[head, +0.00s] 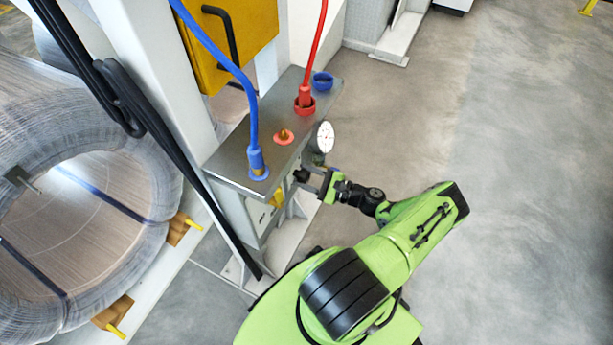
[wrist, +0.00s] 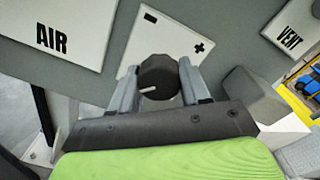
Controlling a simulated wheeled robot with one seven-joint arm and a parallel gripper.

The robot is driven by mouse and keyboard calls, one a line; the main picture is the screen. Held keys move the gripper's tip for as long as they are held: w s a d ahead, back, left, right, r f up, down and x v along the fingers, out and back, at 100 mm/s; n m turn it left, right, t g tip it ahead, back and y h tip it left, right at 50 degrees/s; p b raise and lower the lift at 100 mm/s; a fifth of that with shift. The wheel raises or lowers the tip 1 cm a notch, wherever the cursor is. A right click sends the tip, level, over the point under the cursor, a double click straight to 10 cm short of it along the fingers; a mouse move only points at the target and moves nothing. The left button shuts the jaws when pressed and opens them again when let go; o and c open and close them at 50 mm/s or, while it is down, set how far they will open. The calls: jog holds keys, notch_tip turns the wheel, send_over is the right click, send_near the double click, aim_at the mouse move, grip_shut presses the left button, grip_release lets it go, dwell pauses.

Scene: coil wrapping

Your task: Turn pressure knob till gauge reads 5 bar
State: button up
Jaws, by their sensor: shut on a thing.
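The black pressure knob (wrist: 158,77) shows in the wrist view, with a white pointer mark on its face. It sits in front of a white plate (wrist: 165,42) marked minus and plus. My gripper (wrist: 157,86) is shut on the knob, one grey finger on each side. In the head view my gripper (head: 312,181) reaches the front of the grey cabinet (head: 233,160), and the knob is hard to make out there. The gauge (head: 325,137) has a round white face on the cabinet's right side. Its needle is too small to read.
A blue hose (head: 237,75) and a red hose (head: 317,45) plug into the cabinet top. Wrapped coils (head: 85,185) stand at the left. The floor at the right is clear.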

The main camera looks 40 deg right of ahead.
dwell(0.4)
jog(key=o, duration=1.1)
jog(key=shift+c, duration=0.2)
jog(key=shift+s+d, duration=0.1)
jog(key=v, duration=1.5)
jog(key=shift+s+p, duration=0.3)
jog(key=shift+p, duration=0.05)
jog(key=shift+d, duration=0.1)
